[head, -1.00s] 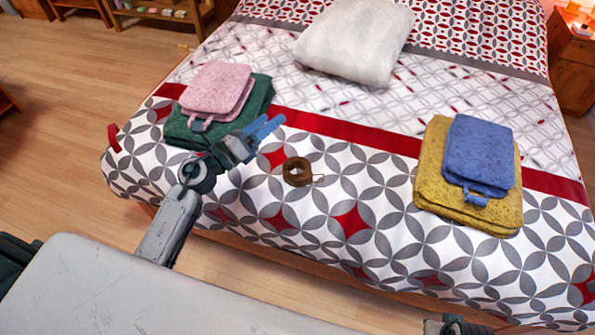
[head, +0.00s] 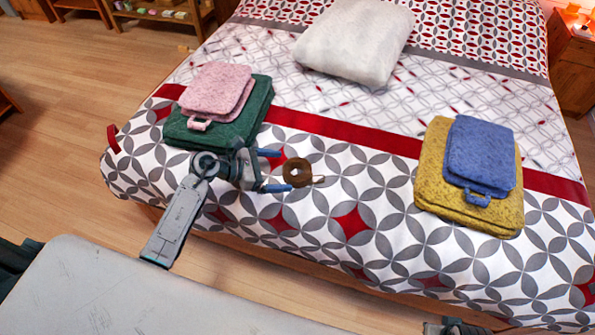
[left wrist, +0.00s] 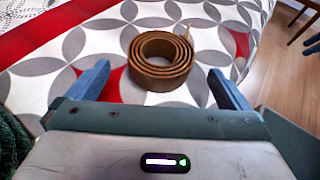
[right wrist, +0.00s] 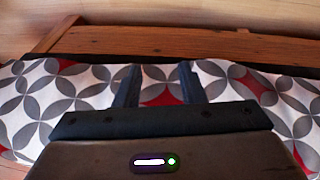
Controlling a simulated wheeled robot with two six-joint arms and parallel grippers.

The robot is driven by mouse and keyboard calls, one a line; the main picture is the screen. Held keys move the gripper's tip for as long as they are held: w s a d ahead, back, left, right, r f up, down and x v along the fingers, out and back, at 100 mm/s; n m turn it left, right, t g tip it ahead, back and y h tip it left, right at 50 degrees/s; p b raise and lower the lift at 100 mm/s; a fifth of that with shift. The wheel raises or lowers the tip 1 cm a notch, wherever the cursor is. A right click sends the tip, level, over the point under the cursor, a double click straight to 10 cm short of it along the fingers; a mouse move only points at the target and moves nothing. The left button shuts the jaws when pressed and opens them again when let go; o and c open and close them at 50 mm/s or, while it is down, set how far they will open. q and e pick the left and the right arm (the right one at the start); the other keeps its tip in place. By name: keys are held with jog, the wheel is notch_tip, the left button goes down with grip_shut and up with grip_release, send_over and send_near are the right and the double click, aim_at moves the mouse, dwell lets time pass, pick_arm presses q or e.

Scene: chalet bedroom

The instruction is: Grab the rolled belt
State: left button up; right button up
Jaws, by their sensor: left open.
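The rolled belt (head: 297,172) is a brown coil lying on the patterned bedspread, with a loose end sticking out to the right. My left gripper (head: 274,171) is open just left of the belt, its blue fingers pointing toward it and a gap between them. In the left wrist view the belt (left wrist: 160,64) sits ahead, between the lines of the two open fingers (left wrist: 160,78), not gripped. My right gripper (right wrist: 159,72) shows in the right wrist view with its fingers apart and nothing between them. In the head view only a bit of the right arm shows at the bottom edge.
Green (head: 246,120) and pink (head: 215,88) folded cloths are stacked left of the belt, close behind my left gripper. Yellow (head: 435,180) and blue (head: 478,150) folded cloths lie at right. A white pillow (head: 355,40) lies farther back.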

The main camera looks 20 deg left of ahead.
aim_at(291, 169)
pick_arm(q)
jog(key=x, duration=0.6)
jog(key=shift+r, duration=0.2)
jog(key=shift+w+d+f, duration=0.2)
jog(key=shift+d, duration=0.2)
jog(key=shift+c, duration=1.3)
jog(key=c, duration=0.8)
pick_arm(e)
notch_tip(291, 169, down, 2)
jog(key=shift+d+f, duration=0.1)
